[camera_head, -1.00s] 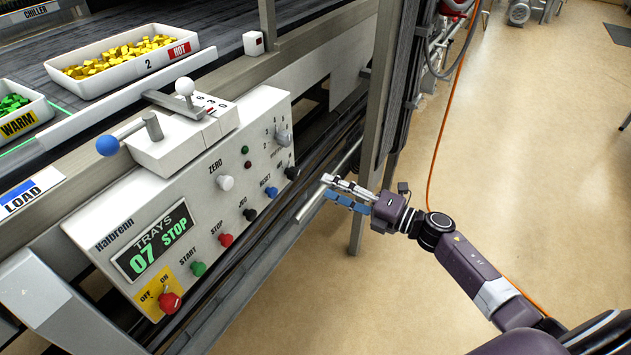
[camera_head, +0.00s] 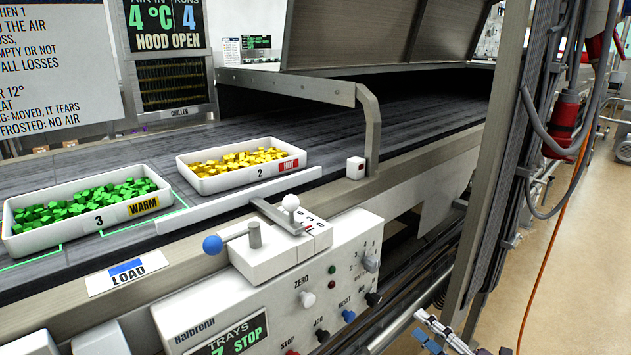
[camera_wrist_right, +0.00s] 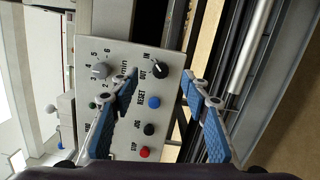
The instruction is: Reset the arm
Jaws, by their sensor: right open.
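My right gripper (camera_wrist_right: 165,115) is open and empty in the right wrist view. Its two blue-padded fingers are spread in front of the control panel (camera_wrist_right: 128,52). The OUT/IN knob (camera_wrist_right: 160,79), blue RESET button (camera_wrist_right: 154,102), black JOG button (camera_wrist_right: 149,128) and red STOP button (camera_wrist_right: 144,152) show between the fingers. In the head view only part of the right gripper (camera_head: 440,335) shows at the bottom edge, right of the panel (camera_head: 270,300). My left gripper is out of view.
A tray marked 3 WARM (camera_head: 90,225) holds green pieces, and a tray marked 2 HOT (camera_head: 240,183) holds yellow pieces on the dark conveyor (camera_head: 420,110). The hood (camera_head: 385,35) is raised. A metal post (camera_head: 495,160) stands right of the panel. Open floor lies at the right.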

